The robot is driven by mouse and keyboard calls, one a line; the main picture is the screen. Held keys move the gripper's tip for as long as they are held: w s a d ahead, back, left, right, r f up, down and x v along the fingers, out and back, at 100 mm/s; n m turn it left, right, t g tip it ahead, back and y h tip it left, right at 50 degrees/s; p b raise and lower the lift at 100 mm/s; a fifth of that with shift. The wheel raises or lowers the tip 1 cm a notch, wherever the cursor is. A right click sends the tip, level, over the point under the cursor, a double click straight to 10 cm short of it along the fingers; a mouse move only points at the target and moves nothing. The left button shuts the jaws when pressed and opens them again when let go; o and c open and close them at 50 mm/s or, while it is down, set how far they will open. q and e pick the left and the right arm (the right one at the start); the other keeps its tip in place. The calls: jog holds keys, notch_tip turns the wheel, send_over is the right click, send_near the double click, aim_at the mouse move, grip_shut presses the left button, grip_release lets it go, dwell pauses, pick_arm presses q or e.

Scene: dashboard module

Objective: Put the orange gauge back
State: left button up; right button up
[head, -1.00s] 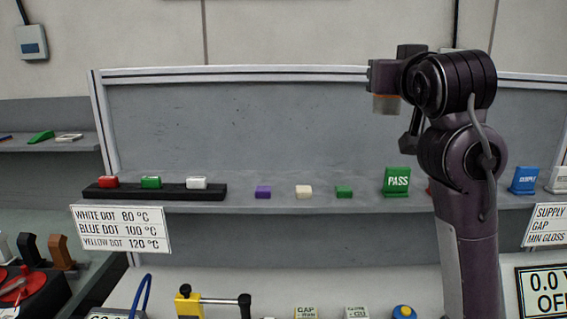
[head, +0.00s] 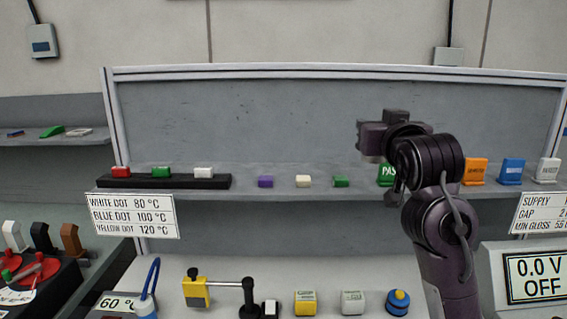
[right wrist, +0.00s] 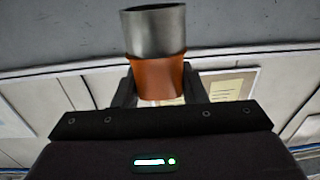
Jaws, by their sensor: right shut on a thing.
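The orange gauge (right wrist: 157,75) shows in the right wrist view as an orange band with a grey metal cylinder above it. My right gripper (right wrist: 158,92) is shut on its orange part, a finger on each side. My left gripper is not in the head view.
A shelf (head: 285,193) carries a black rack (head: 160,181) with coloured blocks, several loose blocks and an orange sign (head: 475,171). Below stand a yellow stand (head: 195,292), a yellow block (head: 305,303), a white block (head: 353,302) and a blue knob (head: 398,302). A voltage display (head: 538,278) is at right.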

jog(key=s+f, duration=0.3)
jog(key=f, duration=1)
jog(key=s+f, duration=0.3)
jog(key=f, duration=1)
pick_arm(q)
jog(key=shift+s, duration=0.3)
pick_arm(e)
jog(key=s+d+f, duration=0.1)
jog(key=s+f, duration=0.5)
jog(key=s, duration=0.3)
jog(key=s+f, duration=0.7)
jog(key=s, duration=0.3)
jog(key=shift+s+d+m+h, duration=0.25)
jog(key=shift+d+m+h, duration=0.05)
jog(key=shift+d, duration=0.05)
jog(key=shift+f, duration=0.1)
